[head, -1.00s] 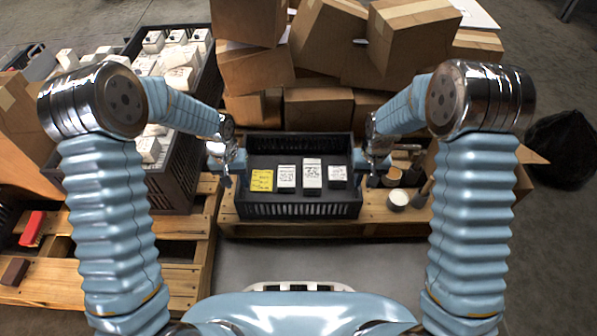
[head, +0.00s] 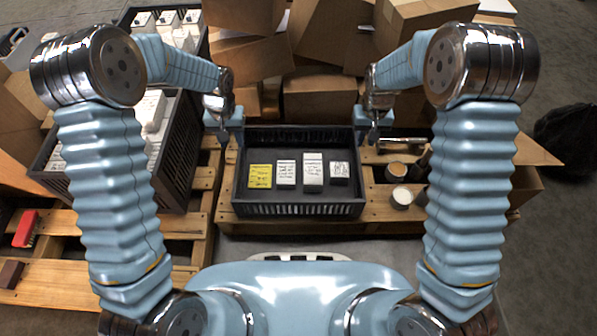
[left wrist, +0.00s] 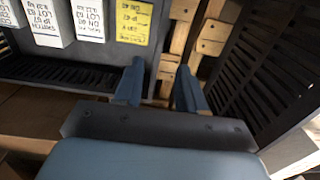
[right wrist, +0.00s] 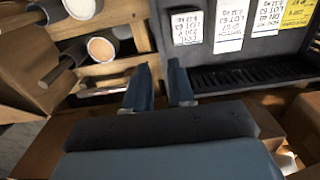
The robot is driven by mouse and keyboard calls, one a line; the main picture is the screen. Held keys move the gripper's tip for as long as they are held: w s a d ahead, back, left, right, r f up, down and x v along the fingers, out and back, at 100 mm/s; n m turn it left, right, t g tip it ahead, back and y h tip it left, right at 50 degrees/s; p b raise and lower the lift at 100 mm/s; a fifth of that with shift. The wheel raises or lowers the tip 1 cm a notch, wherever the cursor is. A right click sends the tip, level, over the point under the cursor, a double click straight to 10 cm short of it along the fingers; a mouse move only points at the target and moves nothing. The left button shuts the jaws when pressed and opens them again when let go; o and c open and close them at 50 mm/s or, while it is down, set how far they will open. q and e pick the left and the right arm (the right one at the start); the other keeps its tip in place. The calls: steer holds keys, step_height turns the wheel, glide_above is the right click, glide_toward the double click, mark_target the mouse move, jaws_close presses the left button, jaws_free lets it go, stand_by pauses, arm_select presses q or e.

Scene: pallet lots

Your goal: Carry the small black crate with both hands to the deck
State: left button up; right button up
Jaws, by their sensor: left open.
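The small black crate (head: 305,210) stands level on a wooden pallet deck (head: 384,213) in the middle of the head view. It holds one yellow-labelled carton (head: 260,176) and several white ones in a row. My left gripper (head: 222,130) is at the crate's far left corner, and my right gripper (head: 372,134) is at its far right corner. In the left wrist view the open fingers (left wrist: 158,88) spread across the line of the crate's side wall. In the right wrist view the fingers (right wrist: 160,88) are likewise apart at the opposite wall. Contact cannot be told.
Brown cartons (head: 318,98) are heaped right behind the crate. A larger black crate (head: 178,150) with white items stands at the left. Cups (head: 402,195) and an open carton (head: 490,180) are at the right. A red object (head: 26,229) lies on the left pallet.

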mark_target(238, 160)
arm_select(q)
step_height(238, 160, down, 13)
steer(key=shift+f, duration=0.15)
arm_select(e)
step_height(238, 160, down, 13)
steer(key=shift+f, duration=0.2)
arm_select(q)
steer(key=c, duration=0.4)
arm_select(e)
steer(key=c, duration=0.4)
arm_select(q)
jaws_close()
arm_select(e)
jaws_close()
steer(key=shift+r, duration=0.1)
